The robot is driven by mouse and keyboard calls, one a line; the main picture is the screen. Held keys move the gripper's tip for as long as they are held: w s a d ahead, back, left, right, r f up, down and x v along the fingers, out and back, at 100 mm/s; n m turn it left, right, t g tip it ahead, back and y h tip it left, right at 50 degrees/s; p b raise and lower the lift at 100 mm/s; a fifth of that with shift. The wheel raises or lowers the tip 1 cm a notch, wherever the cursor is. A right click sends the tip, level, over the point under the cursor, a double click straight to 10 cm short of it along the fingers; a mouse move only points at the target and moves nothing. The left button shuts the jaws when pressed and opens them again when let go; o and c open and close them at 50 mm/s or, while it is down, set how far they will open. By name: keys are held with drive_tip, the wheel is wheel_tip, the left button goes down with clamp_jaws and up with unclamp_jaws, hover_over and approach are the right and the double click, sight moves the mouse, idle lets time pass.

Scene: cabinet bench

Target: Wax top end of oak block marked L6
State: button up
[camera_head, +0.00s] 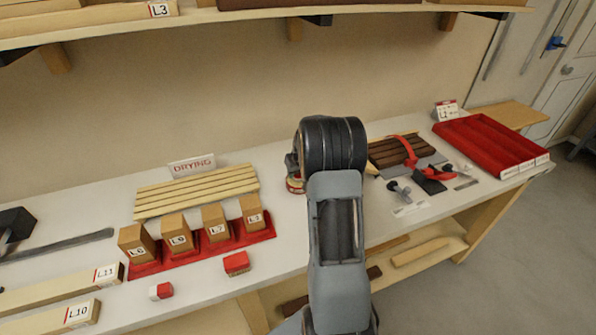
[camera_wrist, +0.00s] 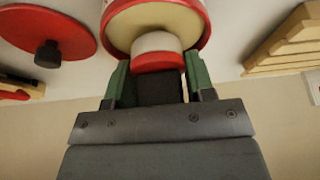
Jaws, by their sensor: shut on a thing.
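The oak block marked L6 (camera_head: 138,243) stands upright at the left end of the red tray (camera_head: 145,271) in the head view; its top end is bare to view. My gripper (camera_wrist: 157,85) shows in the wrist view, its green fingers shut on the dark handle of a wax applicator (camera_wrist: 158,62) with a red band and white pad. The pad is over or in the open red tin (camera_wrist: 115,25) of cream-coloured wax; I cannot tell if they touch. In the head view my arm hides the gripper, and the tin (camera_head: 295,186) is partly hidden.
Blocks L9 (camera_head: 177,232), L7 (camera_head: 215,223) and another block (camera_head: 253,212) stand beside L6. A slatted drying rack (camera_head: 200,192) lies behind them. A red lid-like disc (camera_wrist: 45,25) with a black knob lies near the tin. A shelf (camera_head: 200,20) overhangs the bench.

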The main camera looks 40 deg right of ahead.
drive_tip(key=shift+f+b, duration=0.55)
drive_tip(key=shift+b, duration=0.2)
idle(1.9)
drive_tip(key=shift+r+p, duration=1.95)
drive_tip(key=shift+r, duration=1.65)
drive_tip(key=shift+s+f, duration=0.1)
